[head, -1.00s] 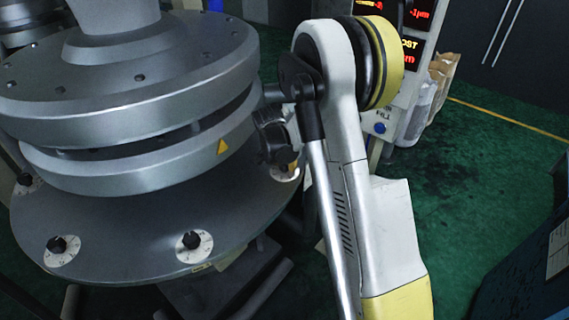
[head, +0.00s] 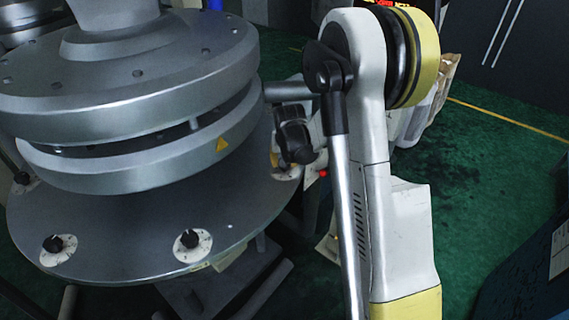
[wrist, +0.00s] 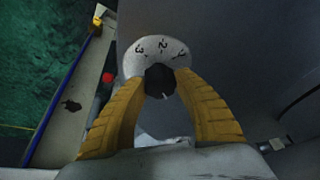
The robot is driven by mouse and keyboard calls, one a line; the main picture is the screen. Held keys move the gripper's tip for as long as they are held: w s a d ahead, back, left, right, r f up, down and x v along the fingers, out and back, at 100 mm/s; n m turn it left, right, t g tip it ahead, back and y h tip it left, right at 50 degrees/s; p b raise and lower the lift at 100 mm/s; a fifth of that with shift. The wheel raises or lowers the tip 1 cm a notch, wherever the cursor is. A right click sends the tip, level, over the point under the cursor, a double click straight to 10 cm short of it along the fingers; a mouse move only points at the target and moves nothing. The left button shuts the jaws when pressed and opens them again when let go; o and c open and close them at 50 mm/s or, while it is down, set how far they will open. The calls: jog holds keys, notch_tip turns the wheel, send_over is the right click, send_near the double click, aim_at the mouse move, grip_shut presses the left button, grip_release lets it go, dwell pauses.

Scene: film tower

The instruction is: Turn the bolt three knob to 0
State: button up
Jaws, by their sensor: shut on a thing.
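In the wrist view my gripper (wrist: 162,80) has its two yellow fingers on either side of a black knob (wrist: 158,81) and is shut on it. The knob sits on a white dial (wrist: 137,62) with the numerals 3, 2 and probably 1 along its far edge. A small white mark on the knob is at its lower edge, away from these numerals. The dial's near part is hidden by the knob and fingers. No label tells which bolt this is.
Other black knobs on white dials stand on the plate, at the front (head: 191,240) and front left (head: 54,246). A heavy grey double flange (head: 130,110) rises above the plate. Green floor (head: 480,190) is open at the right, beside a dark blue box (head: 545,240).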

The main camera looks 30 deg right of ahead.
jog(key=n+y, duration=0.2)
jog(key=n, duration=0.3)
jog(key=shift+n+b, duration=0.3)
jog(key=shift+b, duration=0.1)
jog(key=n+y, duration=0.1)
jog(key=n, duration=0.1)
jog(key=n+y, duration=0.1)
jog(key=n, duration=0.2)
jog(key=shift+n+g, duration=0.3)
jog(key=shift+y, duration=0.3)
jog(key=o, duration=1.2)
jog(key=shift+d, duration=0.1)
jog(key=v, duration=1.2)
